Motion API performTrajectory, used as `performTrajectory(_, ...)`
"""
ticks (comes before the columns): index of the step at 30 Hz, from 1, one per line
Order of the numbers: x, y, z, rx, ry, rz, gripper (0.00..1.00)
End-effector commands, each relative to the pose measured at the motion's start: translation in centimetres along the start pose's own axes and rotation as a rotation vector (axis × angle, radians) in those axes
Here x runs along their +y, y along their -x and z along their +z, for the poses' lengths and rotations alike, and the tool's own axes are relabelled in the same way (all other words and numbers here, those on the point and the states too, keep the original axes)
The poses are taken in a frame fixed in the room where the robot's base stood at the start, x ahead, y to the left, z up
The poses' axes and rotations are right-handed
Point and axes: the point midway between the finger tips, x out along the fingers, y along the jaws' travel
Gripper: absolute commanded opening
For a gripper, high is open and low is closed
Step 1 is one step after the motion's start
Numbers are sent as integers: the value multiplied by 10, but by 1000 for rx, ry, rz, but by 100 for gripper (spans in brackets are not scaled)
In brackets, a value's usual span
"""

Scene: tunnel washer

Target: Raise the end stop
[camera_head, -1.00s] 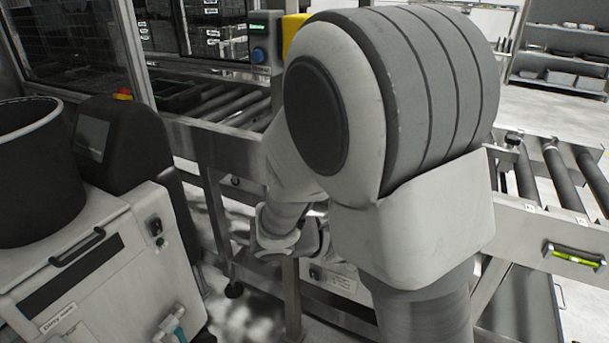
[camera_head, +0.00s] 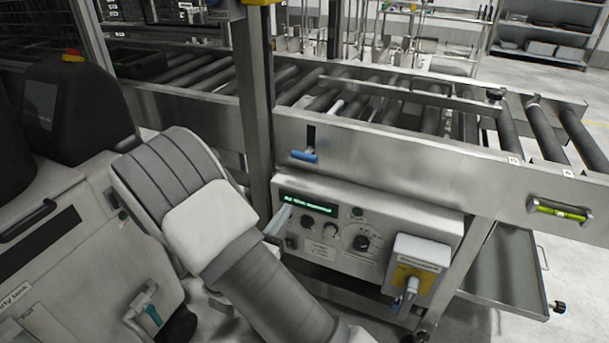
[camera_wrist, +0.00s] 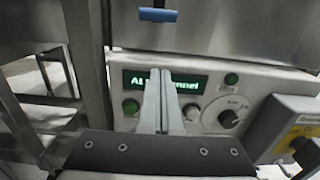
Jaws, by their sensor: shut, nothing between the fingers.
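A blue handle (camera_head: 305,156) sits at the lower part of a dark vertical slot in the conveyor's steel side plate. It also shows at the top of the wrist view (camera_wrist: 158,15). I cannot pick out the end stop itself for certain among the rollers. My gripper (camera_head: 284,214) is shut and empty, below and a little left of the blue handle, in front of the control panel. In the wrist view its fingertips (camera_wrist: 160,76) are together and cover part of the green display text. They are apart from the handle.
The control panel (camera_head: 340,225) has knobs, a dial and a green display (camera_head: 308,204). A grey and yellow switch box (camera_head: 415,266) juts out at its right. A steel post (camera_head: 254,110) stands left of the handle. A spirit level (camera_head: 560,211) is on the right side plate.

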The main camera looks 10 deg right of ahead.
Motion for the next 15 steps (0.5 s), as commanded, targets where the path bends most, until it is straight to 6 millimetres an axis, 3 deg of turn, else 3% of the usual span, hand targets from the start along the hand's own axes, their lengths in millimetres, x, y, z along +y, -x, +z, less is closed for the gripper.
performTrajectory(8,-1,-2,0,0,-2,-3,0)
performTrajectory(15,-2,-32,-1,0,-4,-7,0)
